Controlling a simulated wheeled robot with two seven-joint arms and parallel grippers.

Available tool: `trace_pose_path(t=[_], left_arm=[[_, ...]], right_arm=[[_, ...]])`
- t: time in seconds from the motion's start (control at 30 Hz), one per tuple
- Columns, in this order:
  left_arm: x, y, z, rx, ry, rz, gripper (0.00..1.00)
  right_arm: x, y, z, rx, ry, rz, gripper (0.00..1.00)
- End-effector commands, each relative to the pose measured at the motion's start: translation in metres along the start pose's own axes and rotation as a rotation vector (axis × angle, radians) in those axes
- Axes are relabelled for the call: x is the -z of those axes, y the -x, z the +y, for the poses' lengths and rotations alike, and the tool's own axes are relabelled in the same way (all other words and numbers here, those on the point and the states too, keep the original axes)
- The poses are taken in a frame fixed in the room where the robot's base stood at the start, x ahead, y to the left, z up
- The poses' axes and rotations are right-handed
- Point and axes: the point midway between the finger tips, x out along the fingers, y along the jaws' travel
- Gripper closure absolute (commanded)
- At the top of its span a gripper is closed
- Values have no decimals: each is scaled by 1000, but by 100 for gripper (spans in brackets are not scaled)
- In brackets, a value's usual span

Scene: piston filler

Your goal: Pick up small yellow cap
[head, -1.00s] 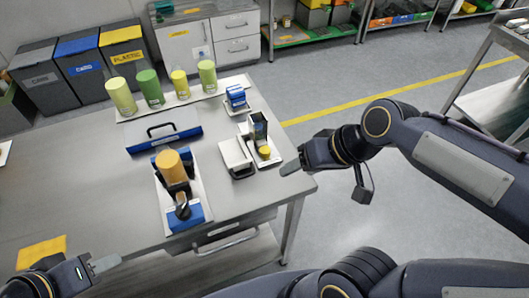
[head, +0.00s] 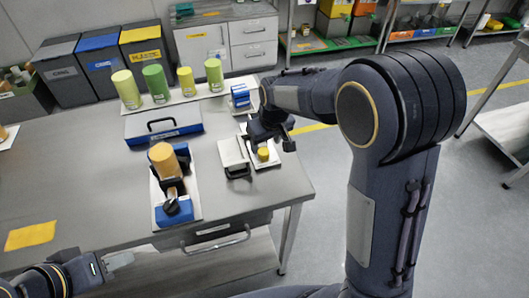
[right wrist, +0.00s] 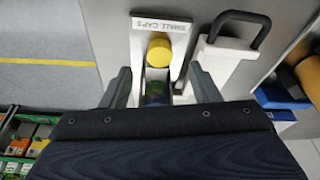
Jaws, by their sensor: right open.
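The small yellow cap (head: 263,154) sits at the front end of a white holder on the right side of the table. In the right wrist view the yellow cap (right wrist: 159,51) lies beside the label "SMALL CAPS". My right gripper (head: 270,140) is above and just behind the cap, pointing down. In the right wrist view its two fingers (right wrist: 158,85) are spread apart with nothing held, and the cap is a little beyond the fingertips. My left gripper (head: 118,262) is at the table's front left, away from the cap; its finger gap is not clear.
A white box with a dark handle (head: 234,157) stands just left of the cap holder. The filler with an orange cylinder (head: 166,160), a blue case (head: 163,127) and several green and yellow cylinders stand further left. The table's right edge is close.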

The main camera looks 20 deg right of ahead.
Motion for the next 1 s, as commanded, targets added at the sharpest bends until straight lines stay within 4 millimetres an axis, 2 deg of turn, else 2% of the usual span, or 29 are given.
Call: trace_pose_path(t=[0.1,0.27,0.57,0.9,1.0], left_arm=[[1,1,1,0,0,0,64],[0,1,0,0,0,0,64],[0,1,0,0,0,0,64],[0,1,0,0,0,0,64],[0,1,0,0,0,0,64]], right_arm=[[-1,-20,1,-2,-2,-5,44],[-1,-40,0,0,-1,-3,44],[0,-45,0,2,0,0,44],[0,-44,0,2,-1,0,89],[0,-44,0,2,-1,0,92]])
